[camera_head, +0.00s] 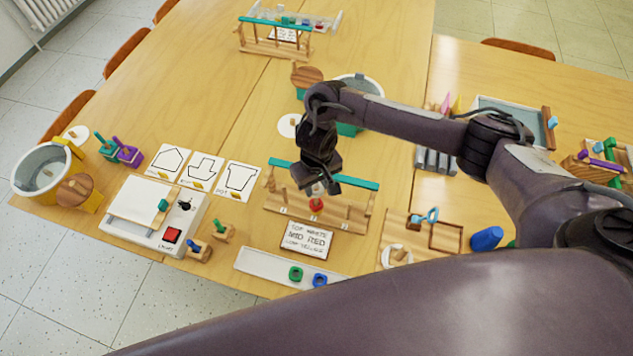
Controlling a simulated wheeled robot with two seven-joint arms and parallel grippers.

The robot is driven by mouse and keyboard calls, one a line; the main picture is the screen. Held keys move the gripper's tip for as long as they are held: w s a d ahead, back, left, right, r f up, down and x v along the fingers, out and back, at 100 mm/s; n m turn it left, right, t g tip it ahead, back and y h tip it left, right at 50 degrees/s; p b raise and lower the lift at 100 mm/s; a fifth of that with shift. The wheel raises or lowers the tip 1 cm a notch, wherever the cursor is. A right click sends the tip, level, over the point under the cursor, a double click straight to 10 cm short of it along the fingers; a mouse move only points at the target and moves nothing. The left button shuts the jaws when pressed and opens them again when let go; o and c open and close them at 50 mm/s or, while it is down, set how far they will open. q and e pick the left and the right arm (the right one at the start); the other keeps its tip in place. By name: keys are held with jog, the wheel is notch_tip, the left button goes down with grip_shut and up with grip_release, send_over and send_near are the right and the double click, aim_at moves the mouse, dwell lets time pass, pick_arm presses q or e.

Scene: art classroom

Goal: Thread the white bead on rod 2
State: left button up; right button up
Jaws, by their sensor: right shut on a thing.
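The wooden bead rack (345,218) with a teal top bar (351,183) stands near the middle of the table, with number labels along its base. A red bead (316,205) sits at its middle rod, just below my right gripper (319,187). My right gripper points down over the rack and is shut on a small pale thing, apparently the white bead (317,189), mostly hidden by the fingers. I cannot tell whether the bead is around the rod. My left gripper is not in view.
A card (307,240) reading top white, mid red stands before the rack. A white tray (262,266) holds a green bead (296,273) and a blue bead (320,280). A white press (140,222) is at left, a wooden tray (447,238) at right. A second rack (275,48) stands far back.

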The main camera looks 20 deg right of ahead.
jog(key=shift+f, duration=0.45)
dwell(0.6)
jog(key=shift+p, duration=0.55)
dwell(0.3)
jog(key=shift+f, duration=0.35)
dwell(0.4)
jog(key=shift+f, duration=0.25)
jog(key=shift+p, duration=0.35)
dwell(0.7)
jog(key=shift+f, duration=0.45)
dwell(0.6)
dwell(0.3)
jog(key=o, duration=1)
